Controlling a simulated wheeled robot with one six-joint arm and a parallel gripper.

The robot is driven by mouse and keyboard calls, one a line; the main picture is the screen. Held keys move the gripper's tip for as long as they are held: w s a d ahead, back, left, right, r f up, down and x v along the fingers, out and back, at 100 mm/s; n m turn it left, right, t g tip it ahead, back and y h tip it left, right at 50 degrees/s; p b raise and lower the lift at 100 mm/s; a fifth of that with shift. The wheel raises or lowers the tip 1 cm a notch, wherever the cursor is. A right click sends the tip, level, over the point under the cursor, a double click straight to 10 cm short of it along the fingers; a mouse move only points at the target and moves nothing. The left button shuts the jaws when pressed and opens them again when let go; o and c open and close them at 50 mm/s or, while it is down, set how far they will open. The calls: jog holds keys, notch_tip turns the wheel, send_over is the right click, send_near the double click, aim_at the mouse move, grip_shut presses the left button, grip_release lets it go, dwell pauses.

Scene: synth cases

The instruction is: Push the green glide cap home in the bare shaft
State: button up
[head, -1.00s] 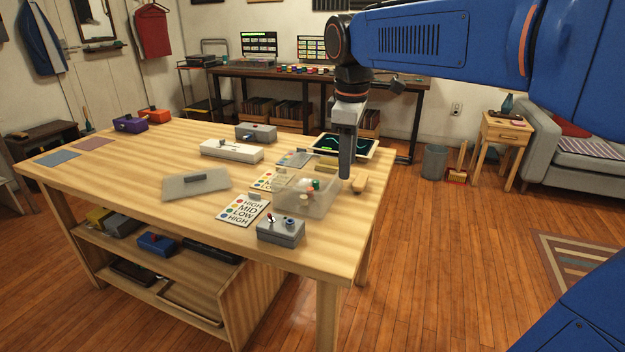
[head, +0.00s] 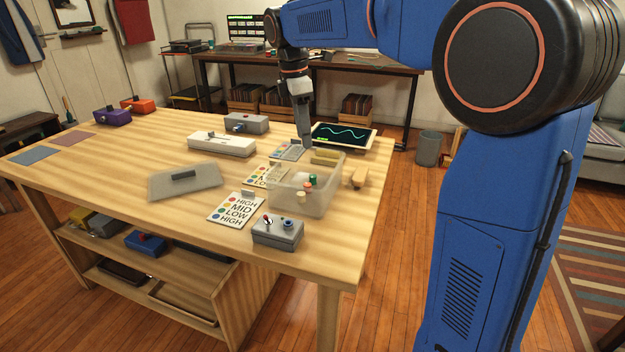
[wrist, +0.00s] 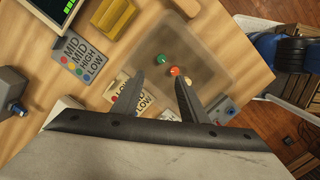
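The green cap (head: 313,177) lies in a translucent bin (head: 322,205) near the table's right end, beside a red cap (head: 308,187) and a cream one (head: 301,196). The wrist view shows the green cap (wrist: 159,60) beyond my gripper (wrist: 160,76), whose two fingers are spread with nothing between them. In the head view my gripper (head: 304,142) hangs above the table behind the bin. Stubs show on a long white box (head: 222,147), a grey box at the back (head: 247,124) and a grey box in front (head: 277,234). I cannot tell which holds the bare shaft.
Label cards (head: 236,210), a tablet (head: 343,137) and a wooden block (head: 358,178) lie around the bin. Purple (head: 112,117) and orange (head: 138,105) boxes stand at the far left. The table's middle is mostly clear.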

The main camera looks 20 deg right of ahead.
send_over(313, 176)
jog(key=a, duration=0.2)
jog(key=f, duration=0.7)
jog(key=shift+w+d, duration=0.25)
jog(key=shift+w, duration=0.05)
jog(key=shift+s+d+f, duration=0.1)
jog(key=shift+d+f, duration=0.1)
jog(key=shift+f, duration=0.7)
jog(key=shift+d+f, duration=0.25)
jog(key=shift+f, duration=0.6)
jog(key=shift+s+d+f, duration=0.1)
jog(key=shift+d+f, duration=0.1)
jog(key=shift+f, duration=0.7)
grip_shut()
